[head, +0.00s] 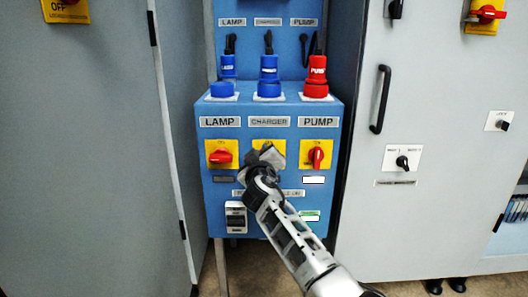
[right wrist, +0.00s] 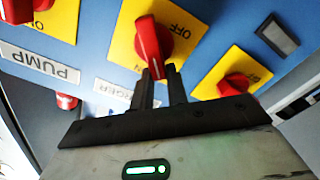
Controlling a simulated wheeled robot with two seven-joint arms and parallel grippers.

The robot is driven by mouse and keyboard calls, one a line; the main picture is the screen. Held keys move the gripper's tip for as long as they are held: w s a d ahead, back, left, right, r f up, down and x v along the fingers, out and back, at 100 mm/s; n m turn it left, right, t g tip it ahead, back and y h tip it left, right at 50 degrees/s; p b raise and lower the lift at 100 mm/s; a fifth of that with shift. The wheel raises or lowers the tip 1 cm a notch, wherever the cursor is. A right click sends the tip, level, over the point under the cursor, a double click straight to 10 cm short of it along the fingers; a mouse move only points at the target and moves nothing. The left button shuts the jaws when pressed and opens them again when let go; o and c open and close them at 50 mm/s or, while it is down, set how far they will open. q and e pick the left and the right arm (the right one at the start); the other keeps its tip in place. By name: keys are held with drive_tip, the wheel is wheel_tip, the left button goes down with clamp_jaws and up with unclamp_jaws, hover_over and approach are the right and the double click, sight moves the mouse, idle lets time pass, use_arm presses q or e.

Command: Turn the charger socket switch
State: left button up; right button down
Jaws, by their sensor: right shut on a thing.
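The charger socket switch shows in the right wrist view as a red knob (right wrist: 150,42) on a yellow plate marked OFF and ON. In the head view its yellow plate (head: 277,147) sits under the CHARGER label (head: 269,121), and my gripper hides the knob. My right gripper (head: 266,158) reaches up from below to this switch. In the right wrist view its two black fingers (right wrist: 161,76) are shut on the near end of the red knob. My left gripper is not in view.
The red lamp switch (head: 221,156), lying level, and the red pump switch (head: 316,156), nearly upright, flank the charger switch closely. Blue charger (head: 268,78) and lamp (head: 227,75) plugs and a red pump plug (head: 316,78) stand above. Grey cabinets (head: 425,190) border the blue box.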

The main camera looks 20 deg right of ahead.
use_arm(q)
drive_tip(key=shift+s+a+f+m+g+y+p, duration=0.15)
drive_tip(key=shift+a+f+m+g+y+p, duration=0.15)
drive_tip(key=shift+p, duration=0.5)
use_arm(e)
drive_tip(key=shift+w+a+f+n, duration=0.1)
drive_tip(key=shift+f+n, duration=0.4)
drive_tip(key=shift+n, duration=1.1)
drive_tip(key=shift+s+d+f+n, duration=0.1)
drive_tip(key=shift+f+n, duration=0.4)
drive_tip(key=shift+n, duration=1.1)
drive_tip(key=shift+w+a+f+n, duration=0.1)
drive_tip(key=shift+f+n, duration=0.4)
drive_tip(key=shift+n, duration=1.1)
drive_tip(key=c, duration=1.4)
unclamp_jaws()
drive_tip(key=shift+r, duration=0.15)
drive_tip(key=shift+a, duration=0.15)
drive_tip(key=shift+r, duration=0.1)
